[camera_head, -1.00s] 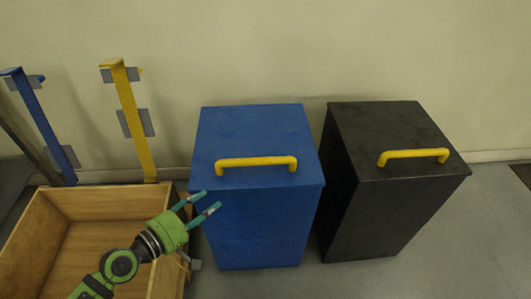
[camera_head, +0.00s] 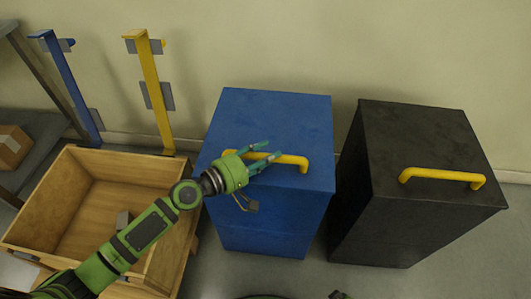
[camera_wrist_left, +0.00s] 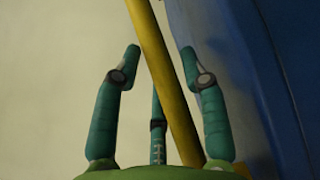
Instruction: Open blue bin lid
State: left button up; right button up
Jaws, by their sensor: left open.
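The blue bin (camera_head: 265,225) stands upright by the wall with its lid (camera_head: 280,115) closed. A yellow bar handle (camera_head: 292,160) runs along the front of the lid. My left gripper (camera_head: 266,154) is at the left part of this handle, fingers pointing right and partly covering it. In the left wrist view the yellow handle (camera_wrist_left: 160,70) passes between the open teal fingers of my left gripper (camera_wrist_left: 160,52), with the blue bin (camera_wrist_left: 235,70) behind on the right. The fingers are not closed on the handle.
A black bin (camera_head: 420,150) with a yellow handle (camera_head: 442,175) stands to the right, with a gap between the bins. An open wooden crate (camera_head: 40,215) is at the left below my arm. Blue (camera_head: 70,85) and yellow (camera_head: 155,95) posts stand behind it.

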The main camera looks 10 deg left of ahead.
pick_arm(q)
grip_shut()
